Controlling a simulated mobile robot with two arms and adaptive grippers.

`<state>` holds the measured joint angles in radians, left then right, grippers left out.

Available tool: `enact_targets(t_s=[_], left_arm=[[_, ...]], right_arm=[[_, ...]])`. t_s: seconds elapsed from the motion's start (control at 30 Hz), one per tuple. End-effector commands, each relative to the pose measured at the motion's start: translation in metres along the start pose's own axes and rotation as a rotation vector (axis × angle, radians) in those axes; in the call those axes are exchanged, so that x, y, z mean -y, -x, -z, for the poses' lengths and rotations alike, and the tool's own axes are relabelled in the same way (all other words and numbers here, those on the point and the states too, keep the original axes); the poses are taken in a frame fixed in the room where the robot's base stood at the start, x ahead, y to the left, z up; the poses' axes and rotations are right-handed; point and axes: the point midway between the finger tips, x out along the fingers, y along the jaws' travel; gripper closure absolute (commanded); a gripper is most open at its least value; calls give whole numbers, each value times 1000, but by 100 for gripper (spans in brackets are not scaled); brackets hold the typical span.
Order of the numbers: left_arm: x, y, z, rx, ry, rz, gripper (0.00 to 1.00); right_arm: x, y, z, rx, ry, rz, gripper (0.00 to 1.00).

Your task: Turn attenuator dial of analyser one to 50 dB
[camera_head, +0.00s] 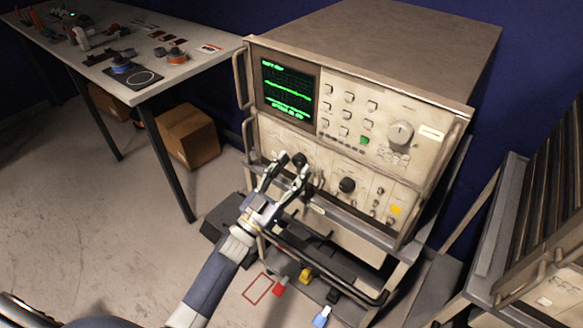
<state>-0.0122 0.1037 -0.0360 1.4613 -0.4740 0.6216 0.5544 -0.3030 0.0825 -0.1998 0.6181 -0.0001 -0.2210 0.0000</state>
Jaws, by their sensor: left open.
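The analyser (430,155) is a beige rack instrument with a lit green screen (288,90). It stands on a metal cart in the middle of the view. Its lower panel has a dark round knob (299,159) at the left and another black knob (347,185) further right. The labels are too small to read, so I cannot tell which is the attenuator dial or its setting. My left gripper (292,166) is open, its fingertips at the left dark knob, one on each side in the picture. I cannot tell whether they touch it. My right gripper is not in view.
A light dial (400,132) and several buttons are on the upper panel. Metal handles stick out at the analyser's front edges. A workbench (185,68) with small tools is at the left, a cardboard box (188,136) below it. Another rack (545,235) stands at the right.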

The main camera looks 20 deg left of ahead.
Motion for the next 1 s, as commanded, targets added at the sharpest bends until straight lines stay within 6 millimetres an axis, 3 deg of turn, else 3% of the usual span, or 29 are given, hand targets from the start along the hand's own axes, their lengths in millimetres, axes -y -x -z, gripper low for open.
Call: enact_targets(t_s=[0.3, 0.5, 1.0], left_arm=[[0, -2, -1, 1, 1, 0, 54], [0, -2, -1, 1, 1, 0, 96], [1, -2, -1, 1, -98, -42, 96]], right_arm=[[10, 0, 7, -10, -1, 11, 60], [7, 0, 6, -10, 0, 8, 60], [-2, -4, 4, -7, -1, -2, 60]])
